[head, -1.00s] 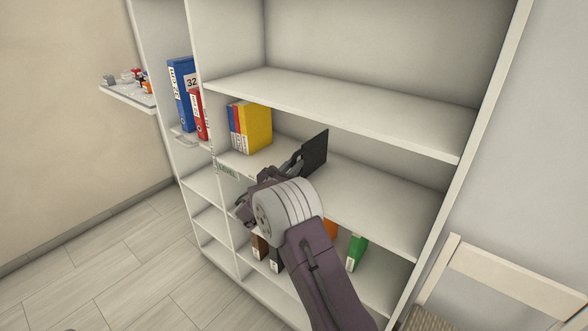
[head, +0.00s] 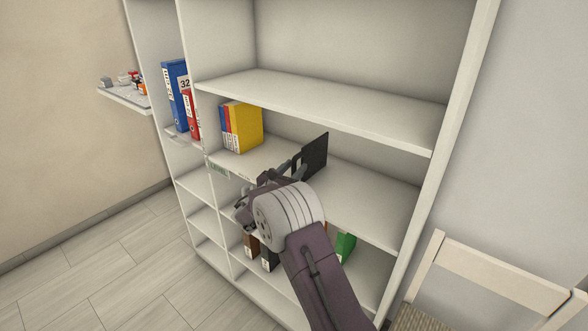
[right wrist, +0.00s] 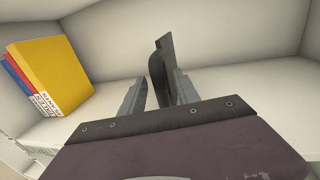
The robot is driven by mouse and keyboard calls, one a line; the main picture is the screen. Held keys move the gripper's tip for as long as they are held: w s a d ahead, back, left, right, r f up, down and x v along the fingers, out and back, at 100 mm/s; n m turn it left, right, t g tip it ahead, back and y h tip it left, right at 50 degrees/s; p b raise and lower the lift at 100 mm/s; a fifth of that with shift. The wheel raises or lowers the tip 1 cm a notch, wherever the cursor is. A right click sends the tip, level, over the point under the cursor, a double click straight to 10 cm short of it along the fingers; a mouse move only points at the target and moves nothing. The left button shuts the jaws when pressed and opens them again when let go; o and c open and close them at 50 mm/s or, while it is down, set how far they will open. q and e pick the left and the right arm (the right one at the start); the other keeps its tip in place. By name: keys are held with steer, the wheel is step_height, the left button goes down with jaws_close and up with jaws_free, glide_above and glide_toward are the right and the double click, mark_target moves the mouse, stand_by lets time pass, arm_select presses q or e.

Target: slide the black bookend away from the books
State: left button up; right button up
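The black bookend (head: 315,157) stands upright on the middle shelf (head: 360,195), to the right of the books and apart from them. In the right wrist view the bookend (right wrist: 162,62) rises between the two fingers. My right gripper (right wrist: 158,92) is open around it, with a gap at the left finger; the bookend looks close to or against the right finger. In the head view my right gripper (head: 293,170) is partly hidden by its own wrist. The yellow, blue and red books (head: 241,127) stand together at the shelf's left. My left gripper is not in view.
The shelf right of the bookend is clear up to the side panel (head: 445,130). An upper shelf board (head: 320,98) lies above. Binders (head: 178,97) stand in the left bay. A chair (head: 490,275) is at the lower right.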

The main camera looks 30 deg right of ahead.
steer(key=v, duration=0.9)
